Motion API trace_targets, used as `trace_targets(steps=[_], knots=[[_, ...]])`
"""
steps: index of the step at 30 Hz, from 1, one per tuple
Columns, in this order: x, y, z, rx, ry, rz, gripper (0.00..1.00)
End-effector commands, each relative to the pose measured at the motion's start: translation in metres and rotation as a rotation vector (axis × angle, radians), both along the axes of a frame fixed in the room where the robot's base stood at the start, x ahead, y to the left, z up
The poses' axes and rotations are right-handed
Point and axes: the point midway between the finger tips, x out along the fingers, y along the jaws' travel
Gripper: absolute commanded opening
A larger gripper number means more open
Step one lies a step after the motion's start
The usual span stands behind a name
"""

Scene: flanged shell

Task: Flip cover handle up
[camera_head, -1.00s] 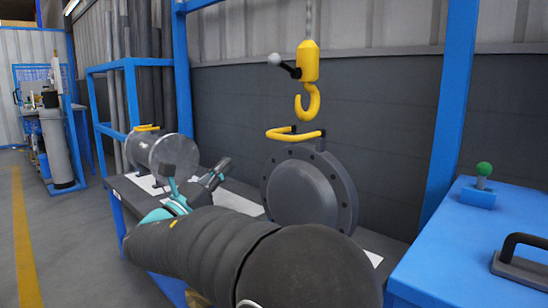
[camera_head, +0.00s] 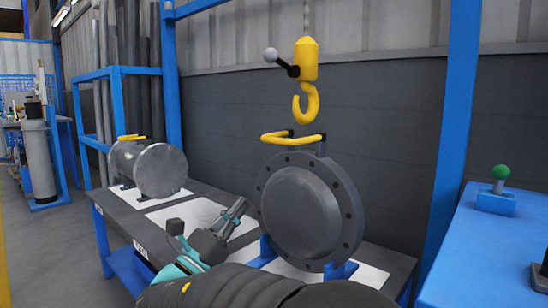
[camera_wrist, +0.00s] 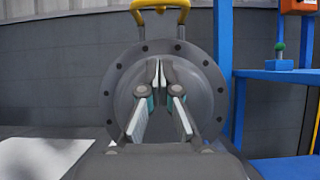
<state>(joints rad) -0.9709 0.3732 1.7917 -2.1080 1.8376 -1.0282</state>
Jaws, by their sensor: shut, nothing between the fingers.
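The round grey flanged cover (camera_head: 300,210), with bolt holes around its rim, stands upright on blue supports. It also fills the middle of the wrist view (camera_wrist: 122,95). A yellow handle (camera_head: 275,140) on dark posts sits at the top of the cover and looks folded out roughly level. My gripper (camera_head: 242,204) is shut and empty, in front and to the left of the cover, lower than the handle. In the wrist view its fingers (camera_wrist: 160,75) converge in front of the cover face.
A yellow hook (camera_head: 306,90) hangs on a chain just above the handle. A grey cylindrical shell (camera_head: 158,170) with a yellow handle lies on the bench (camera_head: 110,203) at left. A blue table (camera_head: 455,270) with a green-knobbed lever (camera_head: 500,175) and blue posts stand at right.

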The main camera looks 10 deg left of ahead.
Motion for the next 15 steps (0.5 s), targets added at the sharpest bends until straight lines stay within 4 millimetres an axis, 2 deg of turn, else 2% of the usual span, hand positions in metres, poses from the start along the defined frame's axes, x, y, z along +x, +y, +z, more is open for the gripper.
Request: trace_targets(steps=[8, 15], knots=[[0.008, -0.006, 0.005, 0.001, 0.001, -0.004, 0.0], [0.035, -0.023, 0.027, 0.001, 0.0, -0.005, 0.0]])
